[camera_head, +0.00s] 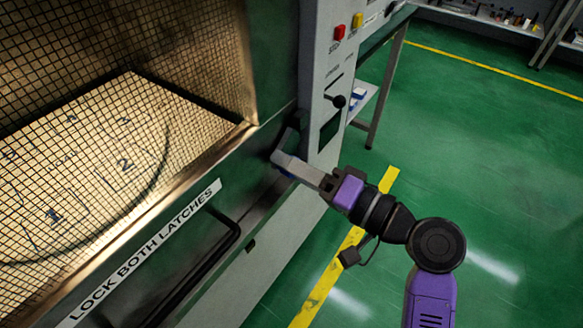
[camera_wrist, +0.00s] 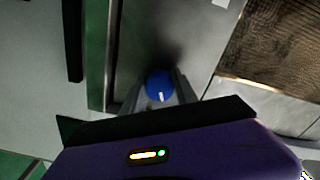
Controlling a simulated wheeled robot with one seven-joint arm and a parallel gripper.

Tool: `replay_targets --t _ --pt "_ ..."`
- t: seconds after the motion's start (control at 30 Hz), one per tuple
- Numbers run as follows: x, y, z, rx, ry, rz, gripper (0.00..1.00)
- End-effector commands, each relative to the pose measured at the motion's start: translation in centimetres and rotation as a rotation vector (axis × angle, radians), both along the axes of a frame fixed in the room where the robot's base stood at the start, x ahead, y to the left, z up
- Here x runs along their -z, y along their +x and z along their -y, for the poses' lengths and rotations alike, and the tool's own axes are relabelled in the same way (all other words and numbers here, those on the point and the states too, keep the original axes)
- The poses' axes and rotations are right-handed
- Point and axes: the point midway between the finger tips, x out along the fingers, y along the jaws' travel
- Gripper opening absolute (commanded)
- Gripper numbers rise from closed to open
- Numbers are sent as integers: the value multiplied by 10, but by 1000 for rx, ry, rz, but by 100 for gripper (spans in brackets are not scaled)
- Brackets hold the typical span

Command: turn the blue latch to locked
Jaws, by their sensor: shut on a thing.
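The blue latch (camera_wrist: 160,86) shows in the wrist view as a round blue knob with a short white mark on its lower part. It sits on the metal front of the microwave generator. My gripper (camera_wrist: 161,95) is shut on it, with one finger on each side of the knob. In the head view my gripper (camera_head: 281,162) reaches the right side of the door front, and its fingers hide most of the latch there. The label "LOCK BOTH LATCHES" (camera_head: 146,254) runs along the door's lower edge.
A black door handle (camera_head: 205,262) lies left of my gripper. The control panel (camera_head: 337,82) with a red button (camera_head: 340,32), a yellow button (camera_head: 358,20) and a black lever (camera_head: 338,101) stands just beyond it. Green floor to the right is open.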

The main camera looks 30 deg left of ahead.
Motion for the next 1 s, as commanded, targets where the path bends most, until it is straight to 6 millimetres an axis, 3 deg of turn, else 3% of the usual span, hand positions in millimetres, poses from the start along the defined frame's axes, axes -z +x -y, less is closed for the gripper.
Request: replay_targets --t 0.37,0.4,0.5,0.83,1.0 --pt "1 2 1 6 -3 3 0" --pt "1 2 1 6 -3 3 37" --pt "1 2 1 5 -3 3 56" --pt "0 1 2 3 -1 3 56" --pt "0 0 20 6 -2 3 56"
